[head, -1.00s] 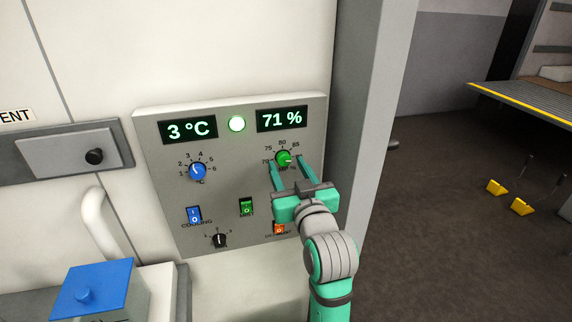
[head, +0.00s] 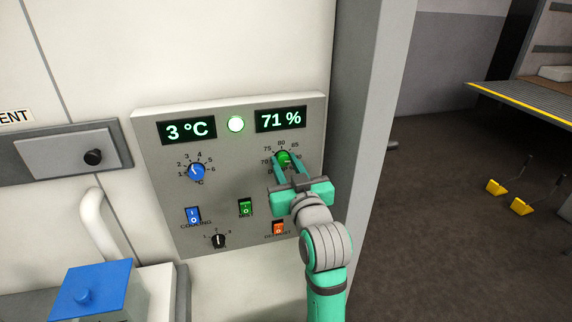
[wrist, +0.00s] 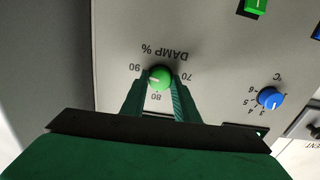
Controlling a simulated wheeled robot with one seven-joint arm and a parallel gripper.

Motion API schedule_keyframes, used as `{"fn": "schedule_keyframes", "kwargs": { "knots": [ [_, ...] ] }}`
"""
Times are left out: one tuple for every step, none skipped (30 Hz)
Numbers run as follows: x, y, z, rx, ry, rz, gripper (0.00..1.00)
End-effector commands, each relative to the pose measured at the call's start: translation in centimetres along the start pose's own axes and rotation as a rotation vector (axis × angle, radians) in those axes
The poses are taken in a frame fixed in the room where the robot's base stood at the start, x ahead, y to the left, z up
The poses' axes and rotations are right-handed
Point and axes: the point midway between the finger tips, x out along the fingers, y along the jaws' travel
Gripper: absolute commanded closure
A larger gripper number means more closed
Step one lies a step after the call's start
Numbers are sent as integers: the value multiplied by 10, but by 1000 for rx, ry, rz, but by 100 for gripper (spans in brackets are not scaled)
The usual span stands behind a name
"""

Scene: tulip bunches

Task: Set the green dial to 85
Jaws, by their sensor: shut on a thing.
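The green dial (head: 284,158) is a round knob on the grey control panel (head: 165,220), inside a printed scale that runs from 70 through 80 to 90. In the wrist view, the green dial (wrist: 161,76) appears upside down with its scale. Its white mark points left there, toward the side between 80 and 90; the exact value is too small to tell. My gripper (head: 283,164) is shut on the dial, with one finger on each side of it. In the head view the fingers hide part of the knob and the lower scale.
The displays read 3 °C (head: 188,130) and 71 % (head: 281,119), with a lit round lamp (head: 236,124) between them. A blue dial (head: 197,171), a blue switch (head: 193,215), a green switch (head: 245,207), an orange switch (head: 278,228) and a black knob (head: 218,240) are nearby.

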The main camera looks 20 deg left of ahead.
Motion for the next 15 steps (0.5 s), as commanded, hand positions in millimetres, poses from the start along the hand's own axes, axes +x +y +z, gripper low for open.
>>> {"fn": "schedule_keyframes", "kwargs": {
  "knots": [
    [0, 1, 0, -13, 0, 3, 95],
    [1, 1, 0, -22, 0, 2, 95],
    [1, 1, 0, -38, 0, 2, 95],
    [1, 1, 0, -53, 0, 2, 95],
    [1, 1, 0, -67, -1, 2, 95],
    [1, 1, 0, -91, -1, 2, 95],
    [1, 1, 0, -110, -1, 2, 95],
    [1, 1, 0, -132, -1, 2, 95],
    [1, 0, 0, -162, -1, 2, 95],
    [1, 0, 0, -186, -1, 2, 95],
    [1, 0, 0, -211, -1, 1, 95],
    [1, 0, 0, -246, -1, 1, 95],
    [1, 0, 0, -273, -1, 2, 95],
    [1, 0, 0, -301, -1, 2, 95],
    [1, 0, 0, -338, -1, 2, 95]
  ]
}}
